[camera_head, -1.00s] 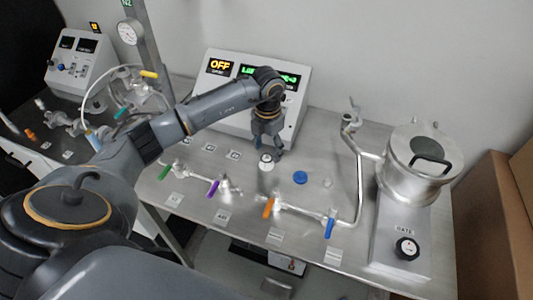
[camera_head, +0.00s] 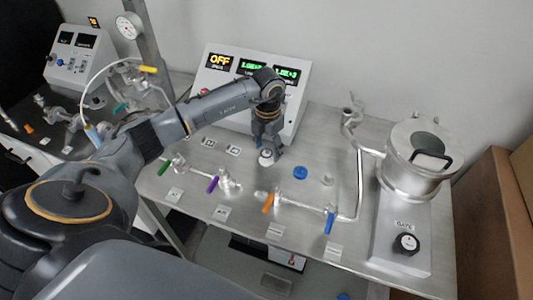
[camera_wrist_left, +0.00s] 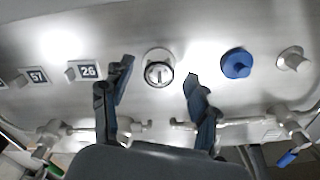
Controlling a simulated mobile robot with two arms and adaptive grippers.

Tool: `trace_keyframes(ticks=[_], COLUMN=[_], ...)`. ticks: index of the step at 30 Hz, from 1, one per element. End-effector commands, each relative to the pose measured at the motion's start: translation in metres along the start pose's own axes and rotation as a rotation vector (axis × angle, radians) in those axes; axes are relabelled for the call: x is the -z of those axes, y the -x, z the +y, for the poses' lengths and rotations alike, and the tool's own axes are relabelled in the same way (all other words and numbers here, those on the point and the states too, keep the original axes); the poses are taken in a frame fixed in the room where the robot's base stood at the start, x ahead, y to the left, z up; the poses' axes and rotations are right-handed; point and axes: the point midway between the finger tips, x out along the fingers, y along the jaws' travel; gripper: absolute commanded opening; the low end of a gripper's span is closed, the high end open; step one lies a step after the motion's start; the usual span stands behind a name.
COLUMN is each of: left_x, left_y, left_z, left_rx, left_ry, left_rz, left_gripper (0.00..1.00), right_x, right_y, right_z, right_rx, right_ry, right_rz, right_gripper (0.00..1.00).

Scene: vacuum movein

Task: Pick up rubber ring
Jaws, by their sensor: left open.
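My left gripper (camera_head: 267,143) hangs over the middle of the metal bench, pointing down. Its two dark fingers are open and apart in the left wrist view (camera_wrist_left: 152,102). A small round metal piece with a dark rim (camera_wrist_left: 159,72) lies just beyond and between the fingertips, not visibly touched. In the head view this round piece (camera_head: 266,158) is just below the fingers and partly hidden. I cannot tell for sure whether its dark rim is the rubber ring. A blue round piece (camera_head: 300,172) lies to its right; it also shows in the left wrist view (camera_wrist_left: 237,64). My right gripper is not seen.
Pipe fittings with purple (camera_head: 213,184), orange (camera_head: 268,202) and blue (camera_head: 330,222) handles line the bench front. A metal chamber (camera_head: 420,160) with a bent pipe stands right. A control box (camera_head: 237,88) reading OFF stands behind the gripper. Number tags lie left of the round piece.

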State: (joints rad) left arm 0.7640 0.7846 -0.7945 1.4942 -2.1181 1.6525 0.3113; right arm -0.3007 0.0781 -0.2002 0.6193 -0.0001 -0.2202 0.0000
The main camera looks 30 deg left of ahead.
Motion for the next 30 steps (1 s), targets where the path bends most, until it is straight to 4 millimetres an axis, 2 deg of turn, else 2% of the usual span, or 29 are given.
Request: trace_keyframes(ticks=[5, 11, 22, 27, 30], left_x=[0.000, 0.000, 0.000, 0.000, -0.002], left_y=[0.000, 0.000, 0.001, 0.009, 0.016], left_z=[0.000, 0.000, -0.001, -0.001, 0.000], left_rx=[0.000, 0.000, 0.001, 0.002, -0.001], left_ry=[0.000, 0.000, -0.001, -0.001, -0.001], left_rz=[0.000, 0.000, 0.000, 0.000, -0.007], left_gripper=[0.60, 0.21, 0.21, 0.21, 0.21], right_x=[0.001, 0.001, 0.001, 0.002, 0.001], right_y=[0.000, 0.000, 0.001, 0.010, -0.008], right_z=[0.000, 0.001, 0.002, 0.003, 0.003], right_rx=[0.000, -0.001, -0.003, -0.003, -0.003], right_ry=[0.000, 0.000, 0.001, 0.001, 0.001], right_rz=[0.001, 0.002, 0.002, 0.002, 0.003], right_gripper=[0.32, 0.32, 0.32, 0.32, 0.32])
